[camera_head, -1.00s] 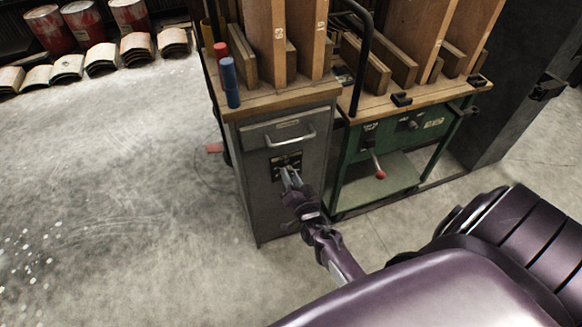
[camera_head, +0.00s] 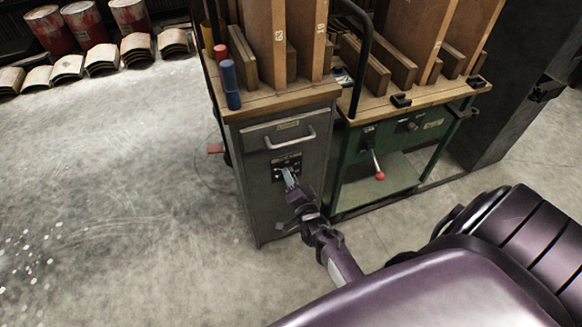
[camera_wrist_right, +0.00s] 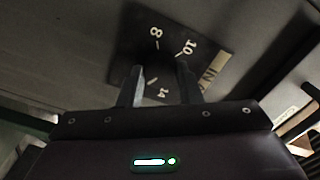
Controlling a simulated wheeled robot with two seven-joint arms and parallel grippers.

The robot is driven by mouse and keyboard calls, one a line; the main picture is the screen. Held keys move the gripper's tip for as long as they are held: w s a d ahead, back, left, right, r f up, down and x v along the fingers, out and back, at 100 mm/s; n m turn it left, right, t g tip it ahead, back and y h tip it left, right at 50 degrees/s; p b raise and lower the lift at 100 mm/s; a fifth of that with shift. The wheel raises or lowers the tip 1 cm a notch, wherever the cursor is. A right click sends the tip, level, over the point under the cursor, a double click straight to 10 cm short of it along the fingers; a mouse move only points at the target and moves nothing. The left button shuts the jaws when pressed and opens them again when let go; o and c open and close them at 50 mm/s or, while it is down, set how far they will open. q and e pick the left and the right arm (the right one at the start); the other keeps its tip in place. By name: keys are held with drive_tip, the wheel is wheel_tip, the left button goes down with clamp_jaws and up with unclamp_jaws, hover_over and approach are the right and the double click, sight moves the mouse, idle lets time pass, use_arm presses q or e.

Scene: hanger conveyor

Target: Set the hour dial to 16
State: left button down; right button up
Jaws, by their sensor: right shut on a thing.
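The hour dial's dark plate (camera_head: 286,164) is on the front of the grey cabinet, below its drawer handle. In the right wrist view the plate (camera_wrist_right: 208,42) shows the white numbers 8, 10 and 14; other marks are hidden by the fingers. My right gripper (camera_head: 289,179) is at the dial. Its two fingers (camera_wrist_right: 160,78) are on either side of the dark dial knob, shut on it. The knob is in shadow, so I cannot tell which number it points to. My left gripper is not in view.
The grey cabinet (camera_head: 287,215) has a drawer handle (camera_head: 291,138) above the dial. A green cart (camera_head: 350,172) with a red-knobbed lever (camera_head: 379,174) stands close to its right. Red and blue cylinders stand on the cabinet top. The floor at left is open.

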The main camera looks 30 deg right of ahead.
drive_tip(key=o, duration=1)
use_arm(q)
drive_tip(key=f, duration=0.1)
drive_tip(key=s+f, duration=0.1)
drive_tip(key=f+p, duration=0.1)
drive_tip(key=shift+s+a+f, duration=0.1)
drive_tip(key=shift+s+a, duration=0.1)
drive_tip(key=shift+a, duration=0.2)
use_arm(e)
drive_tip(key=v, duration=0.7)
drive_tip(key=shift+s+a, duration=0.1)
drive_tip(key=shift+s, duration=0.25)
